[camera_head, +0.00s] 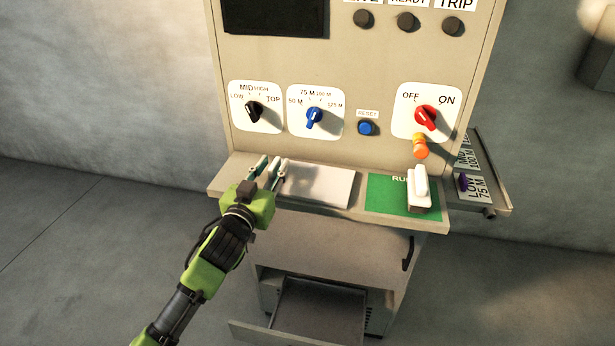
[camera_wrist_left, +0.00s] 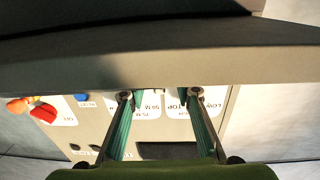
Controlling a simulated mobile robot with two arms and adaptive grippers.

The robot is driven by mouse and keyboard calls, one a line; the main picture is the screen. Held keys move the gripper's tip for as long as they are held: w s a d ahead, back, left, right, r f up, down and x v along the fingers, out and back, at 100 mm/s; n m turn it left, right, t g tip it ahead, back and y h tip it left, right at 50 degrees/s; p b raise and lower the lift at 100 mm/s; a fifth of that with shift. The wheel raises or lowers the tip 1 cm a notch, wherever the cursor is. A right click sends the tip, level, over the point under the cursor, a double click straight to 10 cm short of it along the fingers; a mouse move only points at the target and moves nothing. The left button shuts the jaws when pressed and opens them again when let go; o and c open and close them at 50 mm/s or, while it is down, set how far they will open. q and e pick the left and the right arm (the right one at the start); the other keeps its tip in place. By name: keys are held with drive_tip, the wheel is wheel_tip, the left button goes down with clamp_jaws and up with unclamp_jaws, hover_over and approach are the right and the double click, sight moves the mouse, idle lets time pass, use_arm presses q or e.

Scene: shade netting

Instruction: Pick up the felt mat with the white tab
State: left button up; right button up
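No mat with a clear white tab can be made out for certain. A green mat-like panel (camera_head: 378,190) with white lettering lies on the right of the console shelf, with a white upright block (camera_head: 420,188) standing on its right part. A flat pale grey sheet (camera_head: 325,187) lies on the shelf left of it. My left gripper (camera_head: 270,170) is over the shelf's left end, just left of the pale sheet. Its fingers (camera_wrist_left: 160,96) are apart in the left wrist view, with nothing visible held between them. Contact with the sheet cannot be told. My right gripper is out of view.
The console's upright panel (camera_head: 355,155) rises behind the shelf, with a black knob (camera_head: 254,112), blue knob (camera_head: 314,118), red switch (camera_head: 426,117) and orange part (camera_head: 420,147). A side tray (camera_head: 497,200) holds label plates and a purple piece. A drawer (camera_head: 320,312) stands open below.

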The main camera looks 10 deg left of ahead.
use_arm(q)
drive_tip(key=shift+w+d, duration=0.1)
drive_tip(key=shift+w, duration=0.35)
clamp_jaws()
